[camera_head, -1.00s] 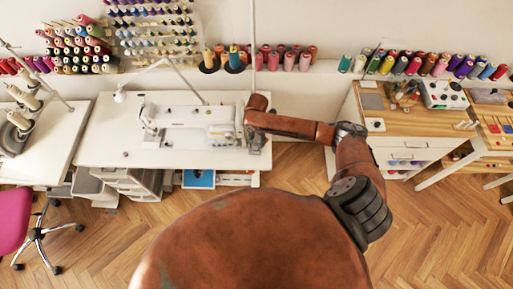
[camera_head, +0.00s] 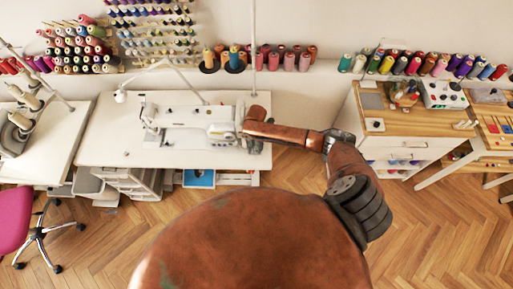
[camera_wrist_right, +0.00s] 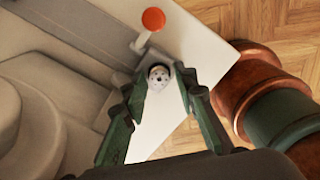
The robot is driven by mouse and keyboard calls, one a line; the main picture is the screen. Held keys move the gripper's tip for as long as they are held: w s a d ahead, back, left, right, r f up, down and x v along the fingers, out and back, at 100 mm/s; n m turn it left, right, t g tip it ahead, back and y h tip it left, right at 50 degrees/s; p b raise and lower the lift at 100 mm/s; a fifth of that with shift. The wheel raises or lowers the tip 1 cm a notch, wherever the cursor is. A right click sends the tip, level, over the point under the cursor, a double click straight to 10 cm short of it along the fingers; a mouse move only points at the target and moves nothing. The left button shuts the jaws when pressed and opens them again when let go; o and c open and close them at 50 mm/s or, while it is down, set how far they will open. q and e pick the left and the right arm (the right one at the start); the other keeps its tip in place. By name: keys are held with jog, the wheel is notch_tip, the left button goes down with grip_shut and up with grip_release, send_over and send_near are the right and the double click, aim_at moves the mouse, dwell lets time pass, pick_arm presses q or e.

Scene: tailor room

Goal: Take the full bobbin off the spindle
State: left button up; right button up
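A small pale round piece with dark holes in its end, which looks like the bobbin (camera_wrist_right: 159,76), sits at the right end of the sewing machine. The spindle itself is hidden behind it. My right gripper (camera_wrist_right: 163,95) is open, with its green fingers on either side of the bobbin in the wrist view. I cannot tell whether they touch it. In the head view my right gripper (camera_head: 254,146) points down at the right end of the white sewing machine (camera_head: 200,127), and the bobbin is not distinguishable there. My left gripper is not in view.
A red knob on a lever (camera_wrist_right: 153,19) stands close beyond the bobbin. The machine body fills the left of the wrist view. The white table (camera_head: 105,150) ends just right of my gripper. A thread stand pole (camera_head: 253,60) rises behind it.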

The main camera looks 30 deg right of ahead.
jog(key=c, duration=0.5)
jog(key=shift+r, duration=0.1)
